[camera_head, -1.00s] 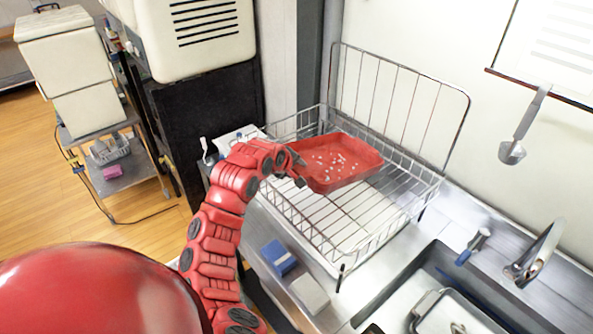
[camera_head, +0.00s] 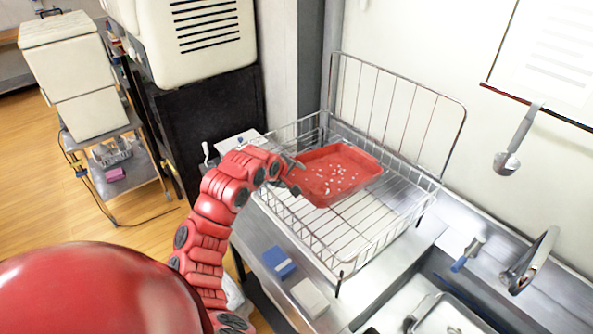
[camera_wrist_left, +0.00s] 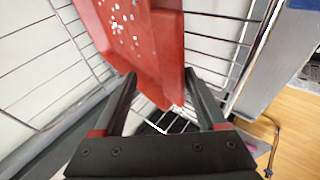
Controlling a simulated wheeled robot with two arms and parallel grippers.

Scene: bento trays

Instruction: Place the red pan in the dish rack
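The red pan (camera_head: 340,173) is a shallow rectangular tray with small whitish bits in it. It lies inside the wire dish rack (camera_head: 341,270), near the back left, and looks nearly flat. My left gripper (camera_head: 297,178) is at the pan's left end, with its fingers apart. In the left wrist view the fingers (camera_wrist_left: 160,75) are spread on either side of the pan's near corner (camera_wrist_left: 165,60), and no firm grip shows. My right gripper is not in view.
A sink (camera_head: 395,300) with a metal tray is at the lower right, beside a faucet (camera_head: 530,262). A blue sponge (camera_head: 278,262) and a white block (camera_head: 310,298) lie before the rack. The rack's front and right are free.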

